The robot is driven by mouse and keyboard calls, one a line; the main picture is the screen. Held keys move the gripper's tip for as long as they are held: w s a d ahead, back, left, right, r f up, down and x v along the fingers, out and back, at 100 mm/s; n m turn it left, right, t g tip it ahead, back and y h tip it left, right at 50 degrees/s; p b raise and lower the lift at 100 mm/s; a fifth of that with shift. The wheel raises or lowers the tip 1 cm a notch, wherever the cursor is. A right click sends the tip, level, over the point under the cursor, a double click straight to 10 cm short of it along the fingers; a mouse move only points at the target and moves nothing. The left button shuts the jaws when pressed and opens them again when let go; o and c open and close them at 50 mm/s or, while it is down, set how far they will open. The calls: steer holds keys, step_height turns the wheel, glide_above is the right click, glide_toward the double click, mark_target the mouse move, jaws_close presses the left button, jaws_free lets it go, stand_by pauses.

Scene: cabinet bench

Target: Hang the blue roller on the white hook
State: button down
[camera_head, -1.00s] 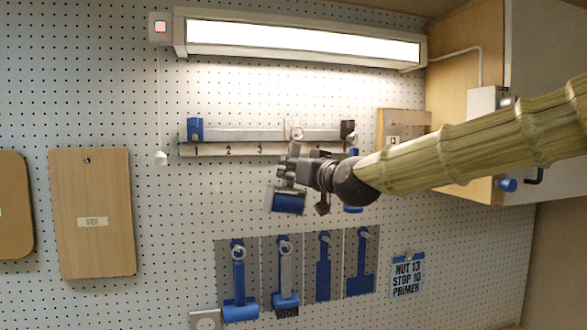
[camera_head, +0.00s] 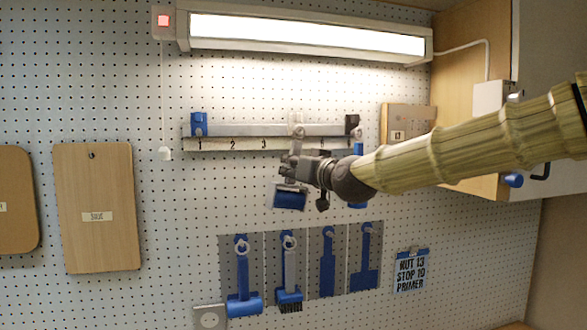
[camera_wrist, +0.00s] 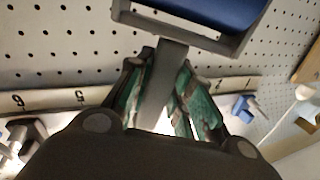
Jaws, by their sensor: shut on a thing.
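The blue roller (camera_head: 290,198) is in a grey frame below my gripper (camera_head: 288,166) in the head view. My gripper is shut on its grey handle (camera_wrist: 168,85), and the blue roller also shows at the top of the wrist view (camera_wrist: 225,10). The white hook (camera_head: 297,130) sits on the numbered rail, right of the 3 and just above my gripper. The handle's top end is hard to make out in the head view, and I cannot tell whether it touches the hook. In the wrist view my gripper's body hides the white hook.
The rail (camera_head: 250,131) also bears a blue hook (camera_head: 198,124) at 1 and a black hook (camera_head: 352,124) at its right end. A blue tool (camera_head: 358,149) hangs there, partly behind my arm. Below, a blue roller (camera_head: 243,303) and a brush (camera_head: 289,296) hang on grey panels.

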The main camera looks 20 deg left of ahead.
stand_by(0.3)
steer(key=c, duration=1.2)
jaws_free()
steer(key=shift+d, duration=0.1)
